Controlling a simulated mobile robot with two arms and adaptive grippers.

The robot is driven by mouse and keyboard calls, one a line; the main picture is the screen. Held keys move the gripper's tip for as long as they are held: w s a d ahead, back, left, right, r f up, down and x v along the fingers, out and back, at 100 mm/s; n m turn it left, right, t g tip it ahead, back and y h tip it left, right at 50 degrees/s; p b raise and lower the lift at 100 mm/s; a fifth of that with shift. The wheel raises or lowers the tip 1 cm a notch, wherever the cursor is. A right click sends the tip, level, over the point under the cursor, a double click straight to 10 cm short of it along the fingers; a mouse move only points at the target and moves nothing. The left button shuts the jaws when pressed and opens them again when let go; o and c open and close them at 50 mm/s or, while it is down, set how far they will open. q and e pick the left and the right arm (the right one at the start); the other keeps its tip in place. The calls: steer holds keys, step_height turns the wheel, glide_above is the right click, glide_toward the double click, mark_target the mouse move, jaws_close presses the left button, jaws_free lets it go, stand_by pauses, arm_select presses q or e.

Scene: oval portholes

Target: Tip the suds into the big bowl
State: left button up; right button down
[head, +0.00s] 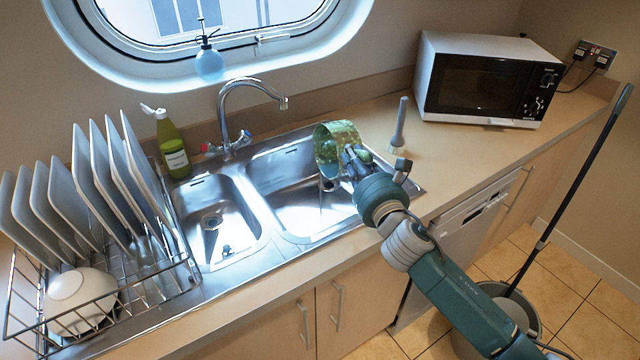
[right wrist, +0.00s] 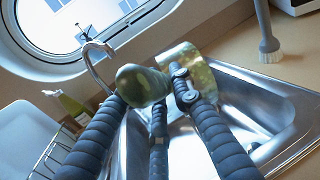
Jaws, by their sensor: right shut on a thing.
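My right gripper (head: 353,160) is shut on a green-gold mottled vessel (head: 336,143), held above the right, larger sink bowl (head: 283,203). The vessel is tilted onto its side, with its rim towards the left in the head view. In the right wrist view, the fingers close around a rounded green part (right wrist: 140,86) of it, and its gold-green wall (right wrist: 192,60) shows behind a finger. I cannot make out suds in the vessel or in the sink bowl. My left gripper is not in view.
The tap (head: 252,84) curves over the sink near the vessel. A smaller sink bowl (head: 215,225) lies left of the big one. A plate rack (head: 150,290), a green bottle (head: 173,145), a brush (head: 399,125) and a microwave (head: 485,80) stand around. A mop bucket (head: 530,310) is on the floor.

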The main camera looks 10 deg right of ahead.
steer(key=shift+s+a+r+n, duration=0.2)
steer(key=shift+a+n, duration=0.4)
steer(key=shift+a, duration=0.35)
steer(key=shift+w+d+f+m, duration=0.1)
steer(key=shift+w+d+m, duration=0.15)
steer(key=shift+d+m, duration=0.55)
steer(key=shift+w+d+f+m, duration=0.15)
steer(key=shift+d+m, duration=0.25)
steer(key=shift+d, duration=0.75)
steer(key=w+d+f+m+g+y+p, duration=0.1)
steer(key=w+d+m+p, duration=0.1)
steer(key=d+m, duration=0.5)
steer(key=w+d+f+m+g+y+p, duration=0.1)
steer(key=d+m, duration=0.6)
steer(key=d, duration=0.7)
steer(key=shift+w+d+f+p, duration=0.3)
steer(key=shift+w+f+p, duration=0.35)
steer(key=shift+w+p, duration=0.6)
